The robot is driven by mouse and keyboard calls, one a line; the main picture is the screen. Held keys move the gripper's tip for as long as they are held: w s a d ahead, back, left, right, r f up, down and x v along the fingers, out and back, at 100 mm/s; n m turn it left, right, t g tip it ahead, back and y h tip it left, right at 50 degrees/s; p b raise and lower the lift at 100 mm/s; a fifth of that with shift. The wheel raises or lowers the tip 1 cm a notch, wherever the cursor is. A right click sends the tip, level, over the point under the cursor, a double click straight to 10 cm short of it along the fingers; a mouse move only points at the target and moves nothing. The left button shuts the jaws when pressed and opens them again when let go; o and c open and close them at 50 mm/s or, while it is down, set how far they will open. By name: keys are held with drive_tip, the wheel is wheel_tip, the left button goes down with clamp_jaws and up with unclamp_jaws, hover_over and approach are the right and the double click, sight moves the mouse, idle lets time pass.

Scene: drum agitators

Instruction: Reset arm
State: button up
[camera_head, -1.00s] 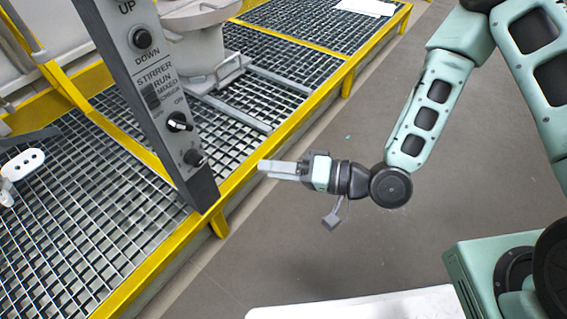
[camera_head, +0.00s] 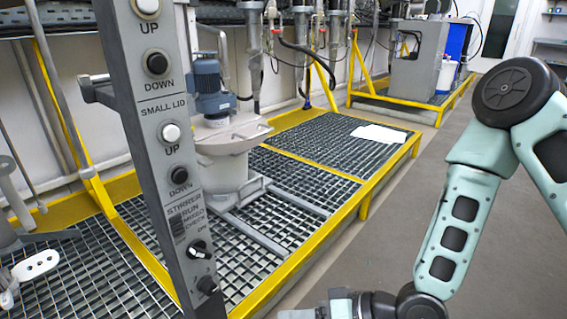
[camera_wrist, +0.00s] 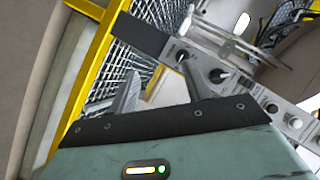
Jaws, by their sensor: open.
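My gripper (camera_head: 298,314) is at the bottom edge of the head view, partly cut off, to the right of the grey control panel (camera_head: 160,110). In the wrist view my gripper (camera_wrist: 160,70) shows two grey fingers spread apart with nothing between them. The control panel also shows beyond the fingers in the wrist view (camera_wrist: 262,97), with several knobs. The fingers appear apart from the panel, though the exact gap cannot be told. My arm hangs bent down at the right of the head view.
A yellow-edged grating platform (camera_head: 290,200) carries a pale machine base with a blue motor (camera_head: 208,88). A white sheet (camera_head: 378,134) lies on the grating. A grey cabinet (camera_head: 417,65) and blue drum (camera_head: 455,42) stand farther back. The grey floor right of the platform is clear.

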drive_tip(key=s+d+r+n+g+h+p, duration=0.1)
drive_tip(key=d+r+n+h, duration=0.3)
drive_tip(key=d+r+h, duration=0.4)
drive_tip(key=s+d+r+g+h+p, duration=0.2)
drive_tip(key=s+d+r+h, duration=0.15)
drive_tip(key=s+r, duration=0.75)
wheel_tip(320, 180, up, 37)
drive_tip(key=p, duration=3.7)
drive_tip(key=shift+w+a+h, duration=0.3)
drive_tip(key=shift+a+h, duration=0.05)
drive_tip(key=shift+f, duration=0.1)
